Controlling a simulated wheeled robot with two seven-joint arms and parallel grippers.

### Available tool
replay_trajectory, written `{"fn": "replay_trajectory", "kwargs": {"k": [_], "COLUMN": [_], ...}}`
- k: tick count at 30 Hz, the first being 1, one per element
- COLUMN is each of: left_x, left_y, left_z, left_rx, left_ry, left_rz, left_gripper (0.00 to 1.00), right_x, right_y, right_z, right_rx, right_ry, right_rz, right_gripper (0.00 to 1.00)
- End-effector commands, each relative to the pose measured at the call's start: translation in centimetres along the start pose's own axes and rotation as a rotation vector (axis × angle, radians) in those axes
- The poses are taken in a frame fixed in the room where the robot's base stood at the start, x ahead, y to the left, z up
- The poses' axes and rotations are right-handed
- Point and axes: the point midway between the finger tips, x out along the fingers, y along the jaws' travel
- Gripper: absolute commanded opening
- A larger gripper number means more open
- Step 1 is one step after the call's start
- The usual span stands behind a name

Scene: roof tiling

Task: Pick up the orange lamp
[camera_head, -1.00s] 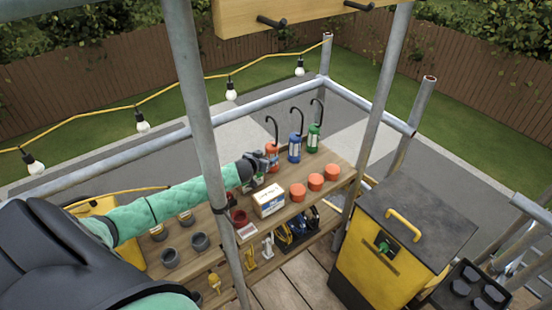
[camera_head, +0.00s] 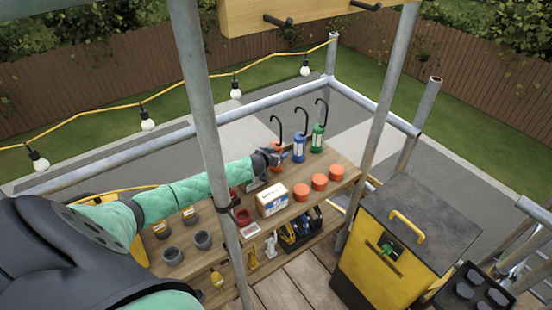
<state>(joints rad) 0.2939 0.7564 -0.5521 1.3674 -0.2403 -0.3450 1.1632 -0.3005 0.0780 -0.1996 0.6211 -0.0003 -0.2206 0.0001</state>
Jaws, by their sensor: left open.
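The orange lamp (camera_head: 277,149) stands upright on the wooden shelf, with a black hook on top. It is the leftmost of three hooked lamps, beside the blue lamp (camera_head: 299,148) and the green lamp (camera_head: 317,138). My left gripper (camera_head: 280,157) is open at the orange lamp and covers part of its body. I cannot tell whether the fingers touch it or stand around it. My right gripper is not in view.
A white box (camera_head: 271,200) and several orange lidded pots (camera_head: 320,182) stand in front of the lamps. Grey cups (camera_head: 203,240) stand at the left. A scaffold pole (camera_head: 205,110) rises close to my left arm. A yellow bin (camera_head: 385,250) is at right.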

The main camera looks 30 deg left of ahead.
Motion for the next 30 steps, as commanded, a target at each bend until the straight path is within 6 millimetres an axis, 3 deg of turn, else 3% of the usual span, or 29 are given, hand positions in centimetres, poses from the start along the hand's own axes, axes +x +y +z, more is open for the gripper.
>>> {"fn": "replay_trajectory", "kwargs": {"k": [3,13,23,30], "left_x": [0.0,0.0,-0.2,-1.6], "left_y": [0.0,0.0,0.0,0.0], "left_z": [0.0,0.0,-0.6,-4.0], "left_rx": [0.000,0.000,0.000,0.000], "left_ry": [0.000,0.000,0.003,0.005], "left_rz": [0.000,0.000,0.001,0.001], "left_gripper": [0.67,0.04,0.04,0.04], "right_x": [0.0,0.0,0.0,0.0], "right_y": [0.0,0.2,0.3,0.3], "right_z": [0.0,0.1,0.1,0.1], "right_rx": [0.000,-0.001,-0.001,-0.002], "right_ry": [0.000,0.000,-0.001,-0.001], "right_rz": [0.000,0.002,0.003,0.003], "right_gripper": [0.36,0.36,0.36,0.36]}}
